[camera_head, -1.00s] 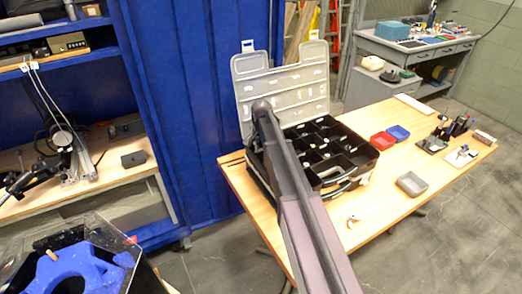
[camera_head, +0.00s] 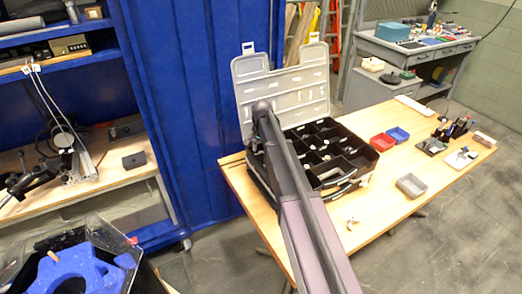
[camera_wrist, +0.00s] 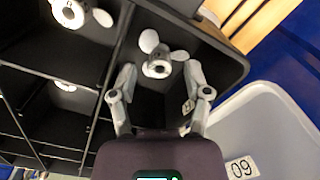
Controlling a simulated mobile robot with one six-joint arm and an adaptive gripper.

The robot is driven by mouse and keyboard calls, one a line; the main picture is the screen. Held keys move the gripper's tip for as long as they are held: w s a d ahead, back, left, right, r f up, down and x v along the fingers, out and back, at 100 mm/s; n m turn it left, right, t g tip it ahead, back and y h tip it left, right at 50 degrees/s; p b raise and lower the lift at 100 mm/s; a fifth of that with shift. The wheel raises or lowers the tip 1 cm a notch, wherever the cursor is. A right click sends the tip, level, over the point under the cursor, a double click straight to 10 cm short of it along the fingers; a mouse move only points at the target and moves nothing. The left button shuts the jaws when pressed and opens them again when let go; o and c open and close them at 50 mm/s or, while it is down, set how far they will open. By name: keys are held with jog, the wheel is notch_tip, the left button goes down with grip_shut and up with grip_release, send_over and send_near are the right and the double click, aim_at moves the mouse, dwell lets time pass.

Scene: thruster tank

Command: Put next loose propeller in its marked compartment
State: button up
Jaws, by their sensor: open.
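The black organizer case (camera_head: 372,155) stands open on the wooden table. In the wrist view its dark compartments (camera_wrist: 45,130) fill the left and middle. A white propeller (camera_wrist: 157,66) with a grey hub lies in the corner compartment, between and just beyond my fingertips. My gripper (camera_wrist: 160,82) is open, its fingers apart on either side of the propeller, with no clear contact. A small pale propeller-like piece (camera_head: 352,223) lies on the table. My arm hides the gripper in the head view.
The case's grey lid (camera_head: 290,92) stands raised at the back; a numbered label (camera_wrist: 241,168) is close by my gripper's right side. The table's front right is mostly clear.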

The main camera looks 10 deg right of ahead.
notch_tip(320, 180, up, 11)
jog(key=p, duration=1.1)
jog(key=shift+d+r, duration=0.15)
jog(key=shift+r, duration=0.05)
dwell(0.5)
jog(key=s+n, duration=0.8)
jog(key=s, duration=2.1)
